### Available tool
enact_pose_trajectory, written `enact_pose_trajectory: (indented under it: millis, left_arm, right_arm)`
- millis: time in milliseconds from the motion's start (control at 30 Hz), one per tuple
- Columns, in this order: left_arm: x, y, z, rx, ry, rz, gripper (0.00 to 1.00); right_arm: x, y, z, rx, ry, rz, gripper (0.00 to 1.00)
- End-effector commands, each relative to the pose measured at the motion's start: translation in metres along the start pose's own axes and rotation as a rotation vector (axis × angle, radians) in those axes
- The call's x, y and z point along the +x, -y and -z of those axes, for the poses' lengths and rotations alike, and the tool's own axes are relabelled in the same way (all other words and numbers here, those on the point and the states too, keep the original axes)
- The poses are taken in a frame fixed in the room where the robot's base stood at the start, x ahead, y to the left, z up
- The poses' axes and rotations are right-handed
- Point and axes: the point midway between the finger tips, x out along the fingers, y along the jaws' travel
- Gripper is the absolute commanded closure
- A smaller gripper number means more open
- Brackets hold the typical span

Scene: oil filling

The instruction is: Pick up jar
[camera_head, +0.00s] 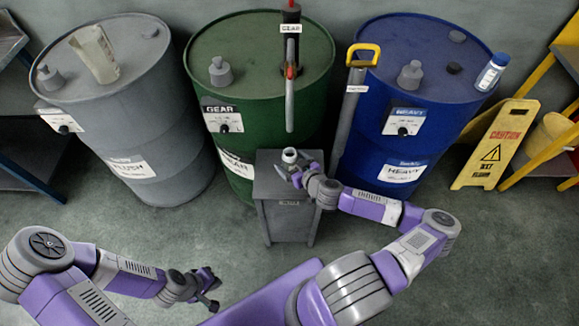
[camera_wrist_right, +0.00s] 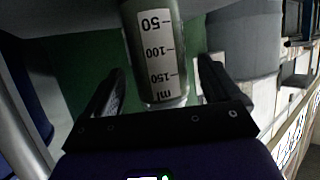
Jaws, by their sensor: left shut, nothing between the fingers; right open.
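The jar (camera_head: 289,155), small and pale in the head view, stands on the small grey cabinet (camera_head: 264,186). In the right wrist view the jar (camera_wrist_right: 155,50) is a see-through vessel with a white "ml" scale label. My right gripper (camera_head: 293,172) is open at the jar. In its wrist view the fingers of the right gripper (camera_wrist_right: 159,66) lie on either side of the jar, with a gap visible on both sides. My left gripper (camera_head: 212,291) is shut and empty, low at the front left, away from the cabinet.
Behind the cabinet stand a grey drum (camera_head: 150,145), a green drum (camera_head: 225,125) and a blue drum (camera_head: 430,100). A clear jug (camera_head: 96,54) stands on the grey drum and a small bottle (camera_head: 491,72) on the blue one. A yellow caution sign (camera_head: 495,145) stands at right.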

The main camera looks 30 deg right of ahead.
Motion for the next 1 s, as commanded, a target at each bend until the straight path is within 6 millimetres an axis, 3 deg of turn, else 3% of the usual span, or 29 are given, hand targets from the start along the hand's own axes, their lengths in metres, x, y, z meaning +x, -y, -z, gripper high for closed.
enact_pose_trajectory:
  millis: [100,367,800,867,1000]
  left_arm:
    - [0.0045,0.0017,0.0002,0.0,0.0,0.0,1.0]
    - [0.0041,0.0015,0.0002,0.0,0.0,0.0,1.0]
    - [0.0042,0.0015,0.0001,0.0,0.0,0.0,1.0]
    - [0.0042,0.0015,0.0002,0.0,0.0,0.0,1.0]
    - [0.0042,0.0015,0.0002,0.0,0.0,0.0,1.0]
  right_arm:
    - [0.0134,0.0001,-0.0003,0.001,-0.001,0.0,0.1]
    - [0.0158,0.0003,0.0009,-0.001,0.0,0.001,0.1]
    - [0.0155,0.0003,0.0007,-0.001,0.0,0.001,0.74]
    - [0.0155,0.0005,0.0013,-0.001,-0.001,0.001,0.8]
    - [0.0154,0.0005,0.0013,-0.001,-0.001,0.001,0.8]
